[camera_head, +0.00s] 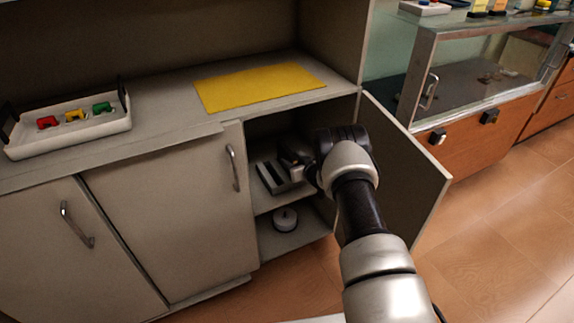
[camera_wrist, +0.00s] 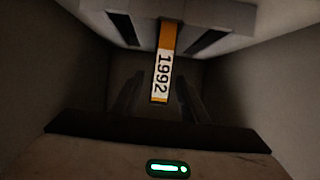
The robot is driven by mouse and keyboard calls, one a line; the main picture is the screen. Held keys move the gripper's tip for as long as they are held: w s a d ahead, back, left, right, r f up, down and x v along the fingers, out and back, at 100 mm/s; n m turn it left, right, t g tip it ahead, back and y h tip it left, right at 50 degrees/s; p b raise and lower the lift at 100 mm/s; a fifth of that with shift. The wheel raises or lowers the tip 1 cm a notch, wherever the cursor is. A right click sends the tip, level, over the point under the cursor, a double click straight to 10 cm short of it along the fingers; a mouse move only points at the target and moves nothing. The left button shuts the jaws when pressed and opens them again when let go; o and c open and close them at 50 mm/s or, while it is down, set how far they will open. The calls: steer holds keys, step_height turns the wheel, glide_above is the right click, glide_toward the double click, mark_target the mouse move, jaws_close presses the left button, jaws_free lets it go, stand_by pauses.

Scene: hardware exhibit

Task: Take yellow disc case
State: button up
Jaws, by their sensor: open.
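The yellow disc case (camera_wrist: 165,38) shows in the wrist view as a narrow orange-yellow spine with a white label reading "1992". It stands in a pale rack (camera_wrist: 230,18) with dark slots on either side. My gripper (camera_wrist: 159,85) is open, with one dark finger on each side of the case's near end. I cannot tell whether the fingers touch it. In the head view my gripper (camera_head: 293,166) is inside the open cabinet, at the rack (camera_head: 270,178) on the upper shelf. The case cannot be made out there.
The cabinet's open door (camera_head: 405,165) stands right of my arm, and closed doors (camera_head: 170,215) lie to the left. A round pale object (camera_head: 285,220) sits on the lower shelf. A yellow mat (camera_head: 258,86) and a white tray (camera_head: 70,138) with small coloured items are on the counter.

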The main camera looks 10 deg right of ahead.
steer(key=shift+w+a+f, duration=0.15)
steer(key=shift+w+f, duration=0.1)
steer(key=shift+w, duration=0.3)
steer(key=shift+r, duration=0.1)
jaws_close()
